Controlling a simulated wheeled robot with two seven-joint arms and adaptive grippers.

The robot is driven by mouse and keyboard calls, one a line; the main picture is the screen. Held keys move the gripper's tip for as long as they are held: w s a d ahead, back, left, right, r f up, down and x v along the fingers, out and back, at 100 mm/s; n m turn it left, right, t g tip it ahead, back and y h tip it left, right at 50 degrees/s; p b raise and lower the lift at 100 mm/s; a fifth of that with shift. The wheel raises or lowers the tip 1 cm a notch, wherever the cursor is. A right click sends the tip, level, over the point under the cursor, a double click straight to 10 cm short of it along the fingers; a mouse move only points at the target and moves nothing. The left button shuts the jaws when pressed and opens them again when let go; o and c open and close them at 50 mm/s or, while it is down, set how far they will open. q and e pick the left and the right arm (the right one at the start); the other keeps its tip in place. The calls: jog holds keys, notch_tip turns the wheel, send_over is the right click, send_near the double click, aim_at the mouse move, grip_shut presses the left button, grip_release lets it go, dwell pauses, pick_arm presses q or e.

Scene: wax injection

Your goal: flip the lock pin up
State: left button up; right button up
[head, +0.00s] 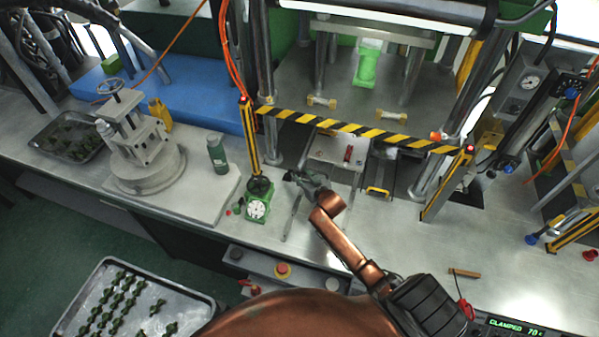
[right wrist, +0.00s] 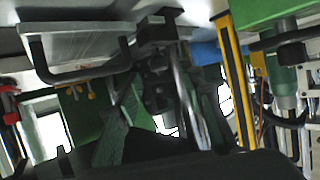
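A metal mold block (head: 337,148) sits on the press bed just behind the striped bar, with a small red part (head: 348,154) on its top. I cannot tell for sure whether this red part is the lock pin. My right gripper (head: 306,182) is in front of the mold, low at the near left corner of the press bed. In the right wrist view, its two grey-green fingers (right wrist: 163,118) stand apart, with dark metal parts seen between and beyond them. A black U-shaped handle (right wrist: 82,76) shows close to the fingers. My left gripper is out of view.
A yellow-black striped bar (head: 360,131) crosses the press front between yellow posts. The bench front right of my arm is mostly clear.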

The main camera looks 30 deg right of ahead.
aim_at(297, 170)
jog(key=shift+x, duration=1.6)
jog(key=shift+c, duration=0.6)
grip_shut()
